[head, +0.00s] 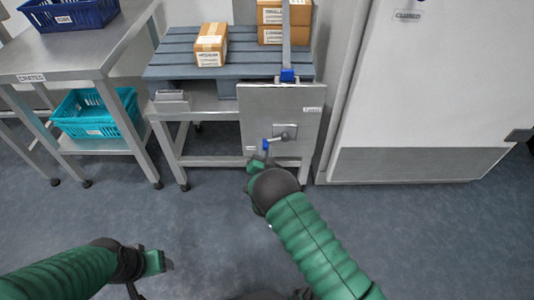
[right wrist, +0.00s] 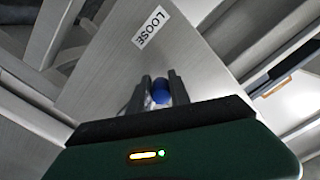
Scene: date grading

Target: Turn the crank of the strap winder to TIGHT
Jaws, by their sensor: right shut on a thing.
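The strap winder is a grey metal panel (head: 262,104) on the front of the pallet stand. Its crank has a hub (head: 285,131) and an arm pointing left and slightly down to a blue knob (head: 266,145). My right gripper (head: 261,154) is shut on the blue knob, which shows between its two dark fingers in the right wrist view (right wrist: 161,92). A LOOSE label (right wrist: 151,27) shows on the panel there. Two small panel labels in the head view are too small to read. My left gripper (head: 151,263) is low at left, away from the winder; its fingers are unclear.
A grey strap (head: 286,40) runs from a blue fitting (head: 288,76) up over the blue pallet (head: 170,58), which carries cardboard boxes (head: 211,45). A steel table (head: 65,55) with crates stands at left, a white door (head: 425,90) at right. The near floor is clear.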

